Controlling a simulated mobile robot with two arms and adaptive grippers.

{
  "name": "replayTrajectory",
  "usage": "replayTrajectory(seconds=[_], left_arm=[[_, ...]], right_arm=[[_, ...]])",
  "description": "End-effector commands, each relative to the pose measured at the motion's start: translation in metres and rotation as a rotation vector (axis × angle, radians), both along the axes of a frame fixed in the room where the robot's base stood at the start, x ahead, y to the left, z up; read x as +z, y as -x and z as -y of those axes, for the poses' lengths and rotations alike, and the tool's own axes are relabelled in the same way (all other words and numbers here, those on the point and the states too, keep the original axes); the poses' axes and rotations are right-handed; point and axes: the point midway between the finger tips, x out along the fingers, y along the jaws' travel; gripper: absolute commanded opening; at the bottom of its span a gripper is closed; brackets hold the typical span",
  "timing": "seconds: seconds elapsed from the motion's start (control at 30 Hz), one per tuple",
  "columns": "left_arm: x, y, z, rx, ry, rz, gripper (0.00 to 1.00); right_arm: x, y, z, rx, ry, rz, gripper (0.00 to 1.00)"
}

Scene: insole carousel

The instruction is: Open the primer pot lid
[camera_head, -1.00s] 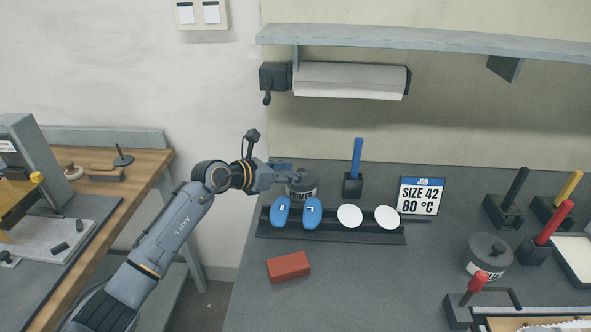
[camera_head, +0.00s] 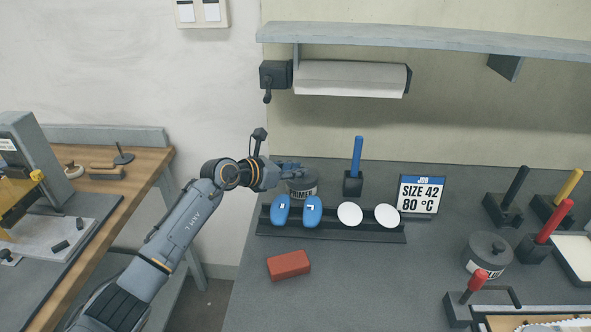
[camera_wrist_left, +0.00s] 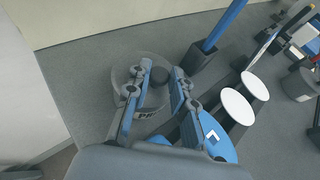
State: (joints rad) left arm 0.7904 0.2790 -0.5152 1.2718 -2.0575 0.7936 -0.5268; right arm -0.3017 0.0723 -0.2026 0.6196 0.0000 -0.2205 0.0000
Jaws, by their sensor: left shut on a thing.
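The dark grey primer pot (camera_head: 302,192) stands at the back left of the bench, its label facing the front. My left gripper (camera_head: 299,168) reaches it from the left, over its lid. In the left wrist view, the lid's dark round knob (camera_wrist_left: 158,76) sits between the blue-faced fingers, which are shut on it. The pot's rim (camera_wrist_left: 121,76) shows around the fingers. The lid appears to sit on the pot; the gripper partly hides it, so I cannot tell whether there is a gap. My right gripper is not in view.
A black rack (camera_head: 330,232) with blue insole shapes (camera_head: 312,213) and white discs (camera_head: 350,214) is close in front of the pot. A blue-handled tool (camera_head: 357,160) stands to its right. A red block (camera_head: 288,265) lies nearer. Another lidded pot (camera_head: 487,255) is at right.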

Motion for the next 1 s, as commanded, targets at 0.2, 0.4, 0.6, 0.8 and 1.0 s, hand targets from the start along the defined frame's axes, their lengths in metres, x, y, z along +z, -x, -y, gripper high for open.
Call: replayTrajectory(seconds=[0.2,0.4,0.6,0.8,1.0], left_arm=[[0.007,-0.003,-0.001,0.001,-0.001,-0.045,0.00],[0.018,-0.009,-0.001,0.002,-0.003,-0.161,0.00],[0.025,-0.017,-0.001,0.003,-0.003,-0.312,0.00],[0.029,-0.026,-0.001,0.003,-0.002,-0.373,0.00],[0.038,-0.034,-0.001,0.005,0.003,-0.365,0.00]], right_arm=[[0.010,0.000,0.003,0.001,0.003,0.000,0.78],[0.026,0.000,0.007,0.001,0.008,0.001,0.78],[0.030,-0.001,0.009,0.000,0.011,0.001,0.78],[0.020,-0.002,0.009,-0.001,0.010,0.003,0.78],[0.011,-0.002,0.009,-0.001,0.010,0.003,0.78]])
